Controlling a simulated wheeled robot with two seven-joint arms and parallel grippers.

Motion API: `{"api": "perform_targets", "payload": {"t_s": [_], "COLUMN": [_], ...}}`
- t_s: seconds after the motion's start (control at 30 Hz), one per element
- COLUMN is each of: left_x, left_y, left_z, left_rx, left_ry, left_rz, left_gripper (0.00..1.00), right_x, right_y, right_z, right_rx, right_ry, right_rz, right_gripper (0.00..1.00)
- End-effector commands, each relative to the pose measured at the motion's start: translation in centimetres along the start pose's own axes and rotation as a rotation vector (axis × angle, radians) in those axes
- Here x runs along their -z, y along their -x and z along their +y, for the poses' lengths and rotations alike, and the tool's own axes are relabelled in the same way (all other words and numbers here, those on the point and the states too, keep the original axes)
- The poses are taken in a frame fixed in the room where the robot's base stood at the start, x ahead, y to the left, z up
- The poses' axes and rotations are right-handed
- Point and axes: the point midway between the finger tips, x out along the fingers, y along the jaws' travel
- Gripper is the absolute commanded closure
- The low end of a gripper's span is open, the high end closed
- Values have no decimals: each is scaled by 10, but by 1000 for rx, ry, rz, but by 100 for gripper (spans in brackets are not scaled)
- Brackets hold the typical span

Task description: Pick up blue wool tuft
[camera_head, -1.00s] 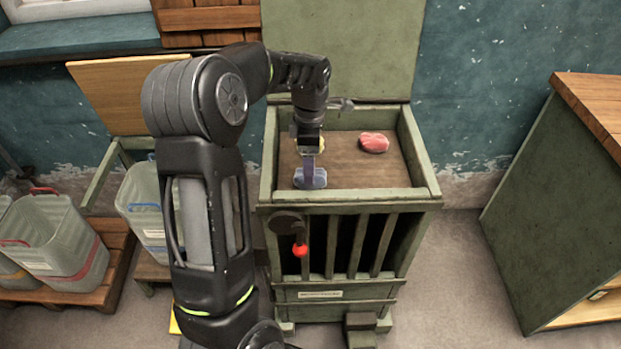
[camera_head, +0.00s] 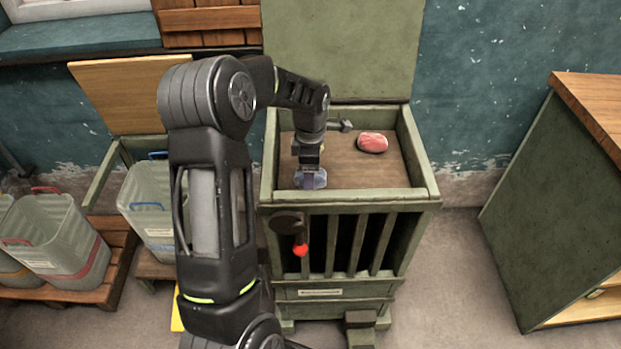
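The blue wool tuft (camera_head: 320,181) lies near the front left corner inside the open top of the green slatted crate (camera_head: 424,180). My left gripper (camera_head: 309,172) reaches down right at the tuft and covers much of it. The fingers are small and dark here, so I cannot tell whether they are open around the tuft or shut on it. My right gripper is out of view.
A red tuft (camera_head: 373,142) lies further back in the crate. Its green lid (camera_head: 345,45) stands raised behind. Translucent bins (camera_head: 60,245) stand left; a green cabinet (camera_head: 555,190) with a wooden top stands right. A red-knobbed lever (camera_head: 300,249) is on the crate's front.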

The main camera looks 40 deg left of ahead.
Motion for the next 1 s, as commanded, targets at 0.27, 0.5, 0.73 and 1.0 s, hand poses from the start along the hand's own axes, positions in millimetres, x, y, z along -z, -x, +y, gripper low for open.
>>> {"api": "perform_targets", "payload": {"t_s": [0.27, 0.5, 0.73, 1.0], "left_x": [0, 0, 0, 0], "left_y": [0, 0, 0, 0], "left_z": [0, 0, 0, 0], "left_rx": [0, 0, 0, 0], "left_ry": [0, 0, 0, 0], "left_rz": [0, 0, 0, 0], "left_gripper": [28, 48, 67, 88], "right_x": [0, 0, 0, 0], "right_y": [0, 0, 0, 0], "right_z": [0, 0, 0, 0], "right_rx": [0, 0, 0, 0], "right_ry": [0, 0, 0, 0], "right_rz": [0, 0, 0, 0], "right_gripper": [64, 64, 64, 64]}}
